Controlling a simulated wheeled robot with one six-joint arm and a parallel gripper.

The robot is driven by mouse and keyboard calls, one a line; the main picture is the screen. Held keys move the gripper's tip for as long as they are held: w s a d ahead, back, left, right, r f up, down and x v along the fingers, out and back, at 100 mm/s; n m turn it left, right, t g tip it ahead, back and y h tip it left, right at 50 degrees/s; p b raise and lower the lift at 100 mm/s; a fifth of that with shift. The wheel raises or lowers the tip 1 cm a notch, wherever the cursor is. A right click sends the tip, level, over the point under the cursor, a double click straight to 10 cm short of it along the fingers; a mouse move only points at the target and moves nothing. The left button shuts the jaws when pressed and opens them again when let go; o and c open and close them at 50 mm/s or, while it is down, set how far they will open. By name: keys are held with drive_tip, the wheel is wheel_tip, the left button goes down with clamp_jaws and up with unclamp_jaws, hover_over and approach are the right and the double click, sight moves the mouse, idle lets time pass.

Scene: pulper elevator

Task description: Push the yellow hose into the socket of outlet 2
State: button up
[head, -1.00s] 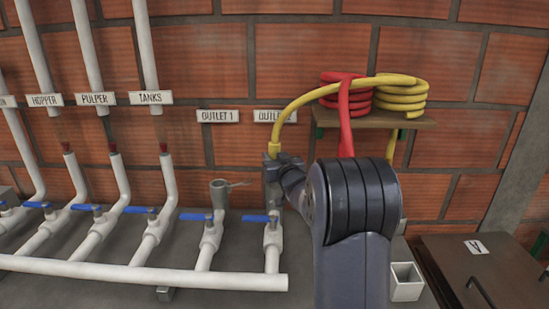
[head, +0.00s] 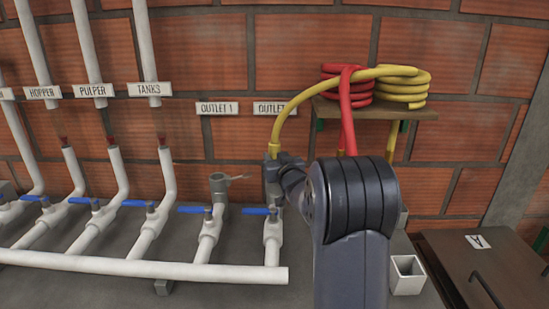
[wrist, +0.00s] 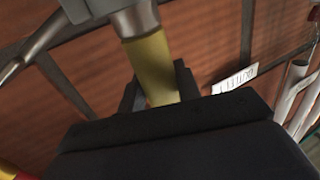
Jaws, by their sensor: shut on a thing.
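The yellow hose (head: 294,101) arcs left and down from its coil on the shelf into my gripper (head: 271,172). In the wrist view my gripper (wrist: 160,88) is shut around the yellow hose (wrist: 152,68). How deep the hose sits cannot be told. The gripper hides the socket in the head view.
Outlet 1 (head: 218,185) has a grey open socket with a side lever, close left. Blue-handled valves (head: 150,208) and white pipes fill the left. A red hose (head: 347,125) hangs from the shelf (head: 385,113) at right. A small white open box (head: 407,275) stands right of my arm.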

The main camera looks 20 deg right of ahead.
drive_tip(key=shift+f, duration=0.25)
drive_tip(key=o, duration=1.2)
drive_tip(key=shift+f, duration=0.15)
drive_tip(key=shift+f, duration=0.1)
drive_tip(key=shift+s+f+b, duration=0.4)
drive_tip(key=shift+s+f, duration=0.1)
drive_tip(key=shift+s, duration=0.3)
drive_tip(key=s, duration=0.3)
drive_tip(key=s+r, duration=0.1)
drive_tip(key=s, duration=0.5)
drive_tip(key=shift+s+a+r, duration=0.15)
drive_tip(key=shift+r, duration=0.05)
drive_tip(key=shift+w, duration=0.2)
drive_tip(key=shift+w, duration=3.85)
